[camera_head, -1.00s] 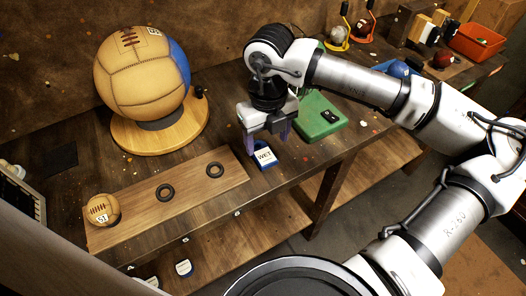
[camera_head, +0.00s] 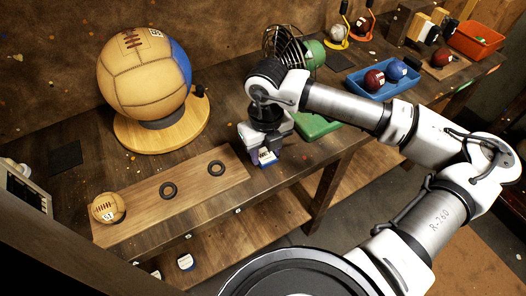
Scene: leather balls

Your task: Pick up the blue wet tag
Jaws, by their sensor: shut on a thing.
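The blue wet tag (camera_head: 266,158) is a small blue block with a white lettered face, near the front edge of the workbench. Its lettering is mostly covered now. My gripper (camera_head: 265,152) is directly above it, pointing down, with its fingers around the tag and shut on it. I cannot tell whether the tag touches the bench or is slightly raised.
A wooden board (camera_head: 130,212) with a small tan ball (camera_head: 107,208) and two black rings lies left. A large tan-and-blue ball (camera_head: 143,75) stands on a round wooden base (camera_head: 140,138). A green pad (camera_head: 318,125) and blue tray (camera_head: 372,88) are right.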

